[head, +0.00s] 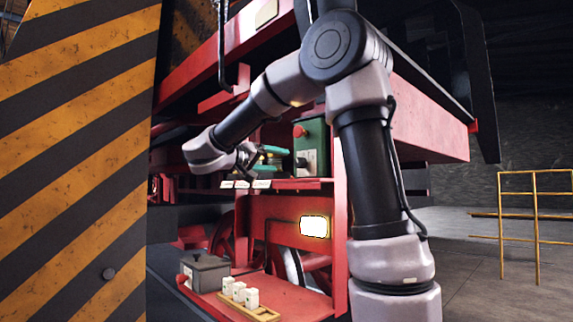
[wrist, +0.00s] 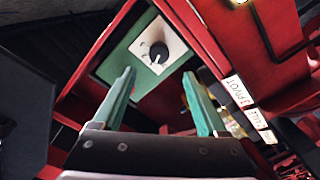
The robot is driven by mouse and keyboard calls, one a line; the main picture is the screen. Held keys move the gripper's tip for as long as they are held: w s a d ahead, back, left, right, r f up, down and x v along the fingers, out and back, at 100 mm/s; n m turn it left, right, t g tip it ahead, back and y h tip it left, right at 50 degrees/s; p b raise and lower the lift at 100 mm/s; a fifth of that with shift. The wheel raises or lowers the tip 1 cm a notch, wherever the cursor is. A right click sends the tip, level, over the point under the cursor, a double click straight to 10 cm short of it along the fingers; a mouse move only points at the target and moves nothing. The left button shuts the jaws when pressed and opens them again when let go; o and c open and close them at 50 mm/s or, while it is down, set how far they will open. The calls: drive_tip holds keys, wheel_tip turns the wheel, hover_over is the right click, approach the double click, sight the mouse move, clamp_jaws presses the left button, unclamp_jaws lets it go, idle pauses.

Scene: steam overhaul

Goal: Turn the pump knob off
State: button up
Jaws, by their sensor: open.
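The pump knob (wrist: 158,52) is a round black dial with a light pointer mark. It sits on a pale square plate (wrist: 147,38) on the face of a green box (wrist: 108,68). In the head view the green box (head: 312,142) stands on the upper red shelf, with a red button (head: 298,131) on it. My gripper (head: 283,152) is at the box's left side, with its teal fingers pointing towards the box. In the wrist view the fingers of my gripper (wrist: 158,75) are spread and empty, with the knob beyond and between the tips, apparently not touching.
Labelled white cards (wrist: 236,90) line the shelf edge close to my right finger. Red shelf walls surround the box. Below are a lit lamp (head: 314,226), a grey box (head: 205,270) and a tray (head: 265,314) of white blocks. A striped panel (head: 75,150) fills the left.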

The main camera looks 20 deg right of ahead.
sight(298, 163)
drive_tip(key=x, duration=1)
drive_tip(key=shift+d, duration=0.35)
clamp_jaws()
